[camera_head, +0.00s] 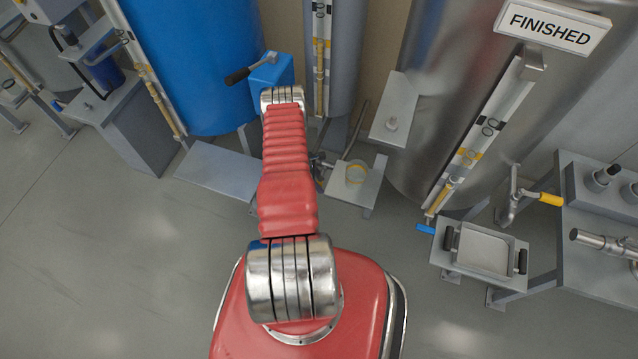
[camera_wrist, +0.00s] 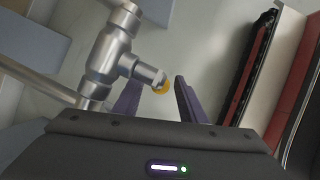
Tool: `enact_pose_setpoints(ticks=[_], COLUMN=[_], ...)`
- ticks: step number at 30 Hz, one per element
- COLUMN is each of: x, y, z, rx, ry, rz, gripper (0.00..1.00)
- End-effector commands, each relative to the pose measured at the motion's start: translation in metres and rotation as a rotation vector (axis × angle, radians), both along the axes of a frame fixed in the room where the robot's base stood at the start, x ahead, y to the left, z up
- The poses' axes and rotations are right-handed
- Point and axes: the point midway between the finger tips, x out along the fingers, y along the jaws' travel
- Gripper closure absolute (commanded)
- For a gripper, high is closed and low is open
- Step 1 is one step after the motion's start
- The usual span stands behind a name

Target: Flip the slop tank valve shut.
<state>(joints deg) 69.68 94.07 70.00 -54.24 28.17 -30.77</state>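A silver tee-shaped valve (camera_wrist: 108,55) on a pipe fills the left middle of the wrist view. A short stem with a yellow end (camera_wrist: 163,87) sticks out of it to the right. My gripper (camera_wrist: 158,82) is open, its two purple fingers apart. The yellow end shows in the gap between the fingertips; I cannot tell whether it touches either finger. In the head view my red arm hides the gripper. Part of some pipe fittings (camera_head: 319,166) shows just right of the arm, below the narrow grey tank (camera_head: 345,60). No label reading slop is visible.
A blue tank (camera_head: 200,60) stands left, a large steel tank with a FINISHED sign (camera_head: 553,29) right. A black-handled lever (camera_head: 240,75) tops a blue box. A yellow-handled valve (camera_head: 538,197) and a tray stand (camera_head: 482,250) are at right. Floor is clear at lower left.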

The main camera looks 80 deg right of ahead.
Motion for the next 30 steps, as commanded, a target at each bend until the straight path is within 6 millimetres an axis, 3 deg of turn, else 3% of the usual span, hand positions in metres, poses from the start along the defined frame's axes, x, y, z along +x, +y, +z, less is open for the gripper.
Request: enact_pose_setpoints(ticks=[7, 23, 30], x=[-0.0003, -0.0002, 0.0], y=[-0.0002, 0.0, -0.0001], z=[-0.0003, -0.0001, -0.0001], rx=[0.0, 0.0, 0.0], ry=[0.0, 0.0, 0.0], rz=[0.0, 0.0, 0.0], gripper=[0.62, 0.99, 1.0])
